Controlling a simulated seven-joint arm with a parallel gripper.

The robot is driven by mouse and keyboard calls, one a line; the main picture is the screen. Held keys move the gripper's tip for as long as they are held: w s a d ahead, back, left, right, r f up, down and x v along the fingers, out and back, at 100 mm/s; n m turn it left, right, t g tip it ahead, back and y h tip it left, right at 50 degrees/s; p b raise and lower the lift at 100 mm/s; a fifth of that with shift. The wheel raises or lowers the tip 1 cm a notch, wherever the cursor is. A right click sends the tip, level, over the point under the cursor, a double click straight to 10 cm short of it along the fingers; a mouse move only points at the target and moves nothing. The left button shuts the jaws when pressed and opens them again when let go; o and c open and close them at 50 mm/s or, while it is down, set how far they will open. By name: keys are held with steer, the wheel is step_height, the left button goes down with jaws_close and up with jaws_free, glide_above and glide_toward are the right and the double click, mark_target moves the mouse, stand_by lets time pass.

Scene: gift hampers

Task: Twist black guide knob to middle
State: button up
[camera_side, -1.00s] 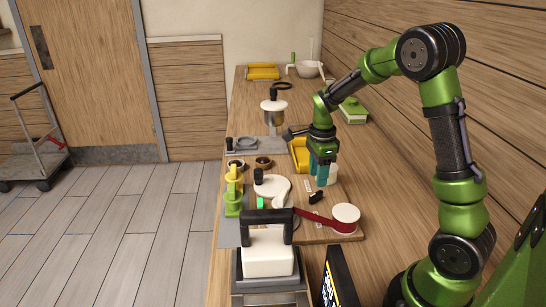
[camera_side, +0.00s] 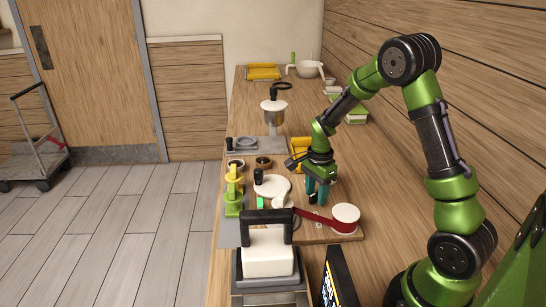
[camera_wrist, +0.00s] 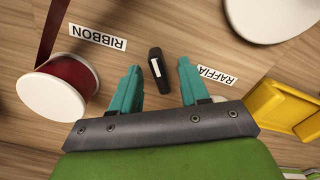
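The black guide knob (camera_wrist: 160,80) is a short dark bar with a white mark on its top. It stands on the wooden board between the RIBBON label (camera_wrist: 97,38) and the RAFFIA label (camera_wrist: 211,75), its long side slightly tilted from upright in the wrist view. My gripper (camera_wrist: 160,70) is open, with one teal finger on each side of the knob and a gap at both sides. In the side view my gripper (camera_side: 317,196) points down low over the board and mostly hides the knob.
A white-and-dark-red ribbon spool (camera_wrist: 62,85) lies left of the knob in the wrist view. A yellow tray (camera_wrist: 280,105) is at the right and a round white piece (camera_wrist: 265,15) at upper right. In the side view a white-topped machine (camera_side: 267,255) stands in front.

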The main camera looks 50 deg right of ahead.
jaws_close()
steer(key=m, duration=0.4)
steer(key=shift+m, duration=1)
steer(key=shift+o, duration=0.4)
jaws_free()
